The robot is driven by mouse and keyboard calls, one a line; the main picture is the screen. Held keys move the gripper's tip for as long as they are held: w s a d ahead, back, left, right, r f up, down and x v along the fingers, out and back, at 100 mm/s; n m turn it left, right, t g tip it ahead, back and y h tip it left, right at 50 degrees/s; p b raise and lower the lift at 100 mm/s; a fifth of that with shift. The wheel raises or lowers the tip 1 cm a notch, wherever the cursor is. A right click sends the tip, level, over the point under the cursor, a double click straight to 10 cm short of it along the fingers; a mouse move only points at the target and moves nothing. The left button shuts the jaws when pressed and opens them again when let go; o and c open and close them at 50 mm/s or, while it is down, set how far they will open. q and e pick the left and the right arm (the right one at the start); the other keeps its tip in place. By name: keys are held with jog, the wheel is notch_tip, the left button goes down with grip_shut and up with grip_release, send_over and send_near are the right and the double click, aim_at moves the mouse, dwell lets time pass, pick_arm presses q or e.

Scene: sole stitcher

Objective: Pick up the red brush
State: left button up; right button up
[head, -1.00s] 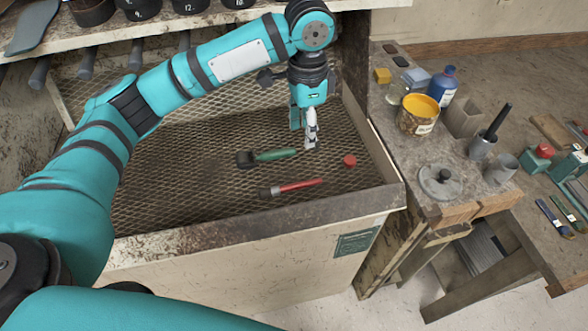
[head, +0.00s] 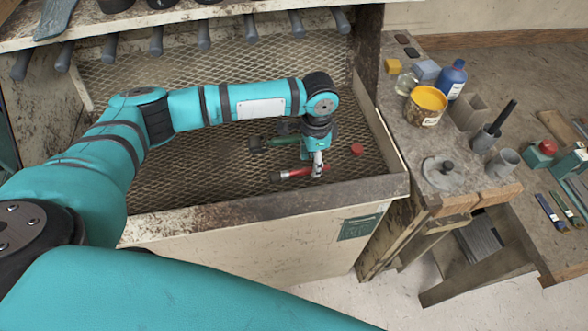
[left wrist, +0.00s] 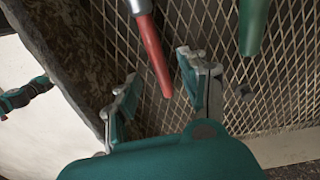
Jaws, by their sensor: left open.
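The red brush (head: 293,173) lies on the mesh floor of the tray-like bench (head: 215,207), near its front wall. My left gripper (head: 317,166) points down over the right, handle end of the brush and hides part of it. In the left wrist view, the red handle (left wrist: 152,55) reaches in from the top and its tip lies between the two open fingers of my gripper (left wrist: 162,95). I cannot tell how far below the fingertips it is. My right gripper is not in view.
A green-handled brush (head: 277,142) lies just behind the red one and shows in the left wrist view (left wrist: 253,25). A red cap (head: 357,150) sits to the right. The bench's front wall is close. A side table (head: 405,135) holds a yellow paint pot (head: 428,103).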

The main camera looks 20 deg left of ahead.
pick_arm(q)
jog(key=shift+f, duration=1.25)
grip_shut()
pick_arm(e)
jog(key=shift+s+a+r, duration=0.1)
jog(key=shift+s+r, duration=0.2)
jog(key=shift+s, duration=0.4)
